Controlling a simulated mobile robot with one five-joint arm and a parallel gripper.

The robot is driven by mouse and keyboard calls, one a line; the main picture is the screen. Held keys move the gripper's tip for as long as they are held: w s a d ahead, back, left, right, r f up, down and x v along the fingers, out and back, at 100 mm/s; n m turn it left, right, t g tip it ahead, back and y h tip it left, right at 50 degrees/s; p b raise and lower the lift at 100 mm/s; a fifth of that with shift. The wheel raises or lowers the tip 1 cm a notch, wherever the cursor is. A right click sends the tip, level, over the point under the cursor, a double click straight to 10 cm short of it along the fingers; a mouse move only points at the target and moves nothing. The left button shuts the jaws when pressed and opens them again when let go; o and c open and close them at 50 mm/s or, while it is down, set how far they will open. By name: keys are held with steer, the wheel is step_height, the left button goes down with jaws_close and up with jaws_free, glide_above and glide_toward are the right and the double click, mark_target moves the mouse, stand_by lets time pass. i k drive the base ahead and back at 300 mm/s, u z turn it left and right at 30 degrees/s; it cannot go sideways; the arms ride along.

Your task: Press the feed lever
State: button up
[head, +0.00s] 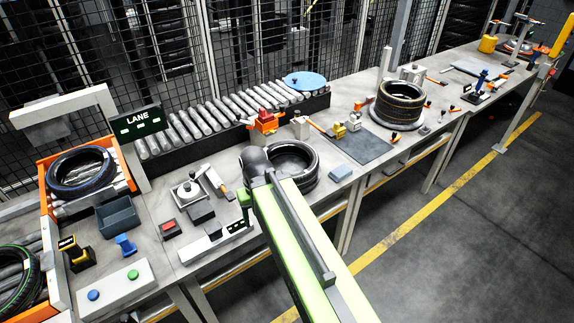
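I cannot tell for certain which part is the feed lever. My green arm reaches up from the bottom of the head view to a dark joint, in front of a dark tyre-like ring (293,165). My gripper's fingers do not show, so its state and any contact are hidden.
A LANE sign (138,122) stands by a tyre (82,172) in an orange frame. A roller conveyor (215,116) runs behind the bench. A red button box (170,229) and a panel with blue and green buttons (115,290) are at left. The floor at right is clear.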

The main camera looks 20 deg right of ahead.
mark_target(231, 196)
steer(key=u, duration=4.5)
steer(key=i, duration=0.1)
steer(key=z, duration=1.45)
steer(key=k, duration=1.1)
steer(key=z, duration=1.35)
steer(key=i, duration=1)
steer(key=u, duration=0.05)
